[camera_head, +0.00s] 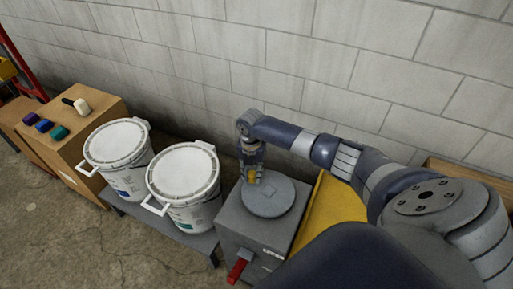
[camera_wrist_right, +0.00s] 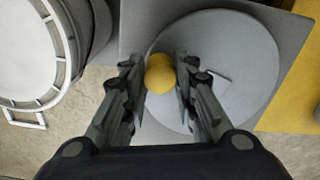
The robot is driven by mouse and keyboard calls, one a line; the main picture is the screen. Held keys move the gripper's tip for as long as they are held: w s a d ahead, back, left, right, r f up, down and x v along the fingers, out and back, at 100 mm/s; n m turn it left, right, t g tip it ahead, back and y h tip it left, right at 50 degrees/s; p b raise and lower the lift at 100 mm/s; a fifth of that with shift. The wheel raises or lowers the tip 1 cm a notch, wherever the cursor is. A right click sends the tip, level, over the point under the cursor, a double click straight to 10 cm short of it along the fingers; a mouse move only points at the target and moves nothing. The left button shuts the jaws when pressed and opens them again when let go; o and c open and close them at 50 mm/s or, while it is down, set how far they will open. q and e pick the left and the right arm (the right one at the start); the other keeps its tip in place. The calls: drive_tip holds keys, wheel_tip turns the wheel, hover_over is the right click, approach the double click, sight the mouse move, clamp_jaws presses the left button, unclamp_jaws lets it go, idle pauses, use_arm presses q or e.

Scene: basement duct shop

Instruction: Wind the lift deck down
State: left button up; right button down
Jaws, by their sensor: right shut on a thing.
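A grey round crank disc (camera_head: 272,198) lies flat on top of a grey box (camera_head: 245,228); the disc also shows in the wrist view (camera_wrist_right: 240,75). A yellow ball knob (camera_wrist_right: 159,73) stands near the disc's edge. My right gripper (camera_head: 252,173) comes down onto the knob from above and is shut on it, one finger on each side. Left of the box, a low grey deck (camera_head: 203,243) carries two white lidded buckets. A red-handled lever (camera_head: 238,268) sticks out from the box's front. My left gripper is out of view.
The buckets (camera_head: 184,172) (camera_head: 115,143) stand close to the box's left. A wooden cabinet (camera_head: 75,155) with coloured blocks and a pale-headed tool is farther left. A yellow panel (camera_head: 330,208) stands right of the box. A block wall runs behind; the floor at front left is clear.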

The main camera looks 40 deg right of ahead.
drive_tip(key=shift+s+a+n, duration=0.2)
drive_tip(key=shift+a+n, duration=0.35)
drive_tip(key=shift+n, duration=0.25)
drive_tip(key=shift+s+a+n, duration=0.15)
drive_tip(key=shift+a+n, duration=0.35)
drive_tip(key=shift+n, duration=0.3)
drive_tip(key=c, duration=1.2)
unclamp_jaws()
drive_tip(key=shift+c, duration=0.2)
drive_tip(key=shift+r, duration=0.35)
wheel_tip(320, 180, up, 11)
drive_tip(key=shift+r, duration=0.1)
